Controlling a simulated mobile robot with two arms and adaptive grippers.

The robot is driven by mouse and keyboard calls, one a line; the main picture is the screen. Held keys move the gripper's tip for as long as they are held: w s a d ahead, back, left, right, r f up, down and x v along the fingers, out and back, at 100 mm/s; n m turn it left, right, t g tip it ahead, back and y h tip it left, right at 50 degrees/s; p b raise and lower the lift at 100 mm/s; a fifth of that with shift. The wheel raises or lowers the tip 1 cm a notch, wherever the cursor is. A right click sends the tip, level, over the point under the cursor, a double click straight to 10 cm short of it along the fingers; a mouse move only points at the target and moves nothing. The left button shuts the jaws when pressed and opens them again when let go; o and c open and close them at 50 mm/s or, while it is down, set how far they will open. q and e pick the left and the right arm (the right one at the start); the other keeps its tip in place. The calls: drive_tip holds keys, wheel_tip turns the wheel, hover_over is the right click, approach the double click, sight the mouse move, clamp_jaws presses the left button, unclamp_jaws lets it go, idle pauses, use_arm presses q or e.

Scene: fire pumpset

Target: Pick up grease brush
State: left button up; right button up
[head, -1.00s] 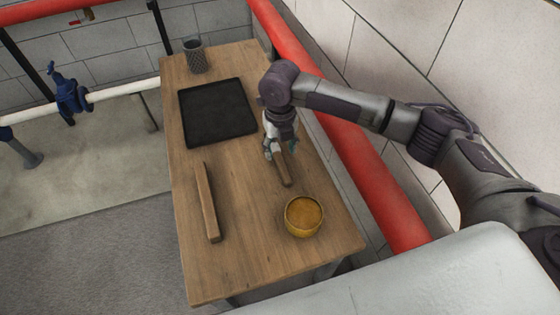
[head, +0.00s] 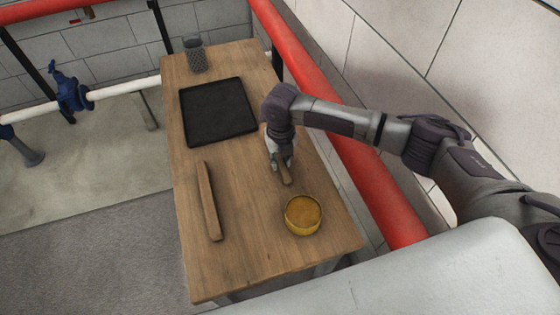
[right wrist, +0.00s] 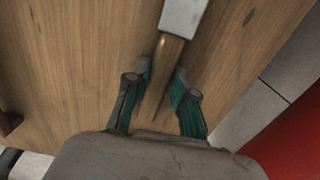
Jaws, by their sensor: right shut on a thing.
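The grease brush shows in the right wrist view as a tapered brown wooden handle (right wrist: 168,65) with a pale metal ferrule (right wrist: 184,16) at the top edge; its bristles are out of that picture. In the head view its brown handle (head: 286,177) sticks out below my right gripper (head: 281,163), and the rest is hidden by the hand. In the right wrist view the green-padded fingers of my right gripper (right wrist: 162,84) stand on both sides of the handle, shut on it, close to the tabletop. My left gripper is in neither view.
The wooden table (head: 250,260) also holds a long wooden bar (head: 209,203), a round tin of yellow-brown stuff (head: 303,215), a black tray (head: 217,112) and a dark mesh cup (head: 195,55). A red pipe (head: 350,160) runs along the table's right side.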

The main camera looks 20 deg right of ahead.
sight(281, 162)
drive_tip(key=shift+r, duration=0.15)
clamp_jaws()
wheel_tip(281, 162, up, 10)
drive_tip(key=b, duration=0.1)
idle(0.5)
